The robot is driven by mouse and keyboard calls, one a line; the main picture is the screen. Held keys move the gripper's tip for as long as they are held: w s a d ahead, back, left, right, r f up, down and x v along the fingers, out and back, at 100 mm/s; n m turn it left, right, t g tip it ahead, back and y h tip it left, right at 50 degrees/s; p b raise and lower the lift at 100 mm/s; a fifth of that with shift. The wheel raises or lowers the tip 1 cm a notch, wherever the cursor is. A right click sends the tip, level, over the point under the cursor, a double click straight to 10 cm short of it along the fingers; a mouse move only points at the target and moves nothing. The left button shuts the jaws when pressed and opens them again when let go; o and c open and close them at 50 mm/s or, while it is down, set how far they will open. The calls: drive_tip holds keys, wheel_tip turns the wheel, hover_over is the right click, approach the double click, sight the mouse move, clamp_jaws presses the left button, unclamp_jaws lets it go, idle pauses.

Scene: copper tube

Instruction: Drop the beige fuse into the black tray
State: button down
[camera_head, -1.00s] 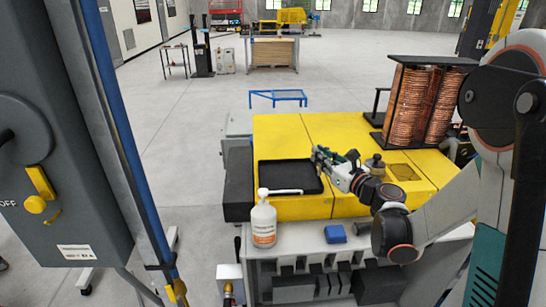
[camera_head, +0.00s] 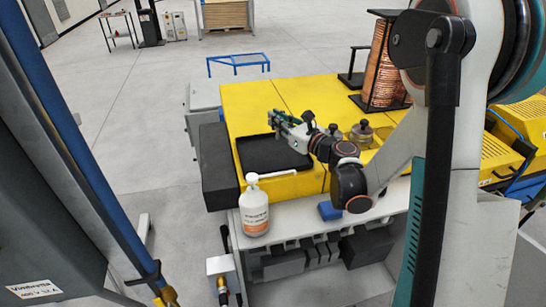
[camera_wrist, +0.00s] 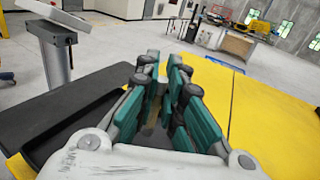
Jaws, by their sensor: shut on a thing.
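The black tray (camera_head: 262,163) lies flat on the yellow machine top (camera_head: 307,182), and its visible floor looks empty. My gripper (camera_head: 277,120) is above the tray's far right part, pointing away to the left. In the wrist view my gripper (camera_wrist: 163,85) has its teal fingers close together. A small beige piece, apparently the fuse (camera_wrist: 153,113), shows between them, mostly hidden by the fingers. The fuse cannot be made out in the head view.
A white pump bottle (camera_head: 254,208) stands in front of the tray, its spout reaching toward the tray's near edge. A black block (camera_head: 215,165) is left of the tray. A blue item (camera_head: 329,211) and copper coils (camera_head: 383,65) are to the right.

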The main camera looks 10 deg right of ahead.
drive_tip(key=shift+f+b, duration=0.45)
drive_tip(key=shift+f, duration=0.65)
drive_tip(key=c, duration=1.6)
unclamp_jaws()
drive_tip(key=shift+c, duration=0.2)
drive_tip(key=shift+s, duration=0.1)
drive_tip(key=v, duration=1.2)
